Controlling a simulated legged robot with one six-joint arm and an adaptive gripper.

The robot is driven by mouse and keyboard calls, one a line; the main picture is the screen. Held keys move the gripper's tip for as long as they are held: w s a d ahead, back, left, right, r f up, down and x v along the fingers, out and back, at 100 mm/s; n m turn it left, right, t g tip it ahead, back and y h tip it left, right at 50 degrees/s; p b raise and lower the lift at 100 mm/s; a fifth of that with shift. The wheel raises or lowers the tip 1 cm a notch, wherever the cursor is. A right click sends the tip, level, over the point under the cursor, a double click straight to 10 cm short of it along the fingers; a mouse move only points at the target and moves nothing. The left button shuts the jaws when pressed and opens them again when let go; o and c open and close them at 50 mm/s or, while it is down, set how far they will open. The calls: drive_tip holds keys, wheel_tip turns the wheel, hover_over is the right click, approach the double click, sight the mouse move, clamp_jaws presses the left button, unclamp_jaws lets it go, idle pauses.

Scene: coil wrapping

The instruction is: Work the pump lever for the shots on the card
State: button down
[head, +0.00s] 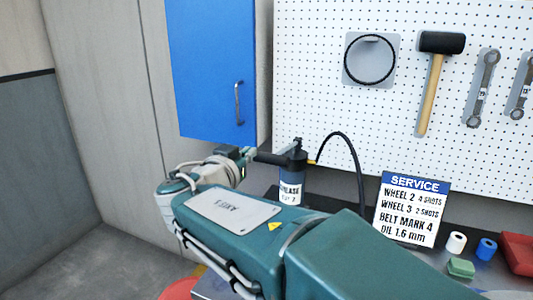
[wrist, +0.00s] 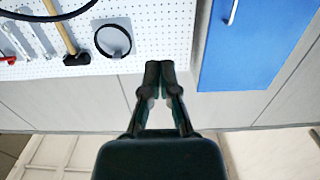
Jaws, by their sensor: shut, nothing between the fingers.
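The grease pump (head: 292,186) is a dark blue canister labelled GREASE on the bench, with a black hose curving from its top to the right. Its dark pump lever (head: 270,157) points left from the head. My gripper (head: 246,152) is by the lever's left end in the head view; I cannot tell whether they touch. In the wrist view my gripper (wrist: 159,68) has its fingertips together with nothing between them, and no pump shows there. The SERVICE card (head: 411,211) reads wheel 2, 4 shots; wheel 3, 2 shots; belt mark 4; oil 1.6 mm.
A blue cabinet (head: 212,72) hangs behind my gripper. The pegboard (head: 310,60) holds a black ring (head: 346,60), a mallet (head: 429,90) and wrenches (head: 484,85). White (head: 455,243) and blue (head: 486,250) rolls, a green block (head: 460,268) and a red tray (head: 519,252) lie right.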

drive_tip(key=w+d+f, duration=0.3)
drive_tip(key=w+f, duration=0.1)
drive_tip(key=w, duration=0.6)
drive_tip(key=shift+w+f, duration=0.15)
drive_tip(key=shift+f, duration=0.1)
drive_tip(key=shift+d, duration=0.1)
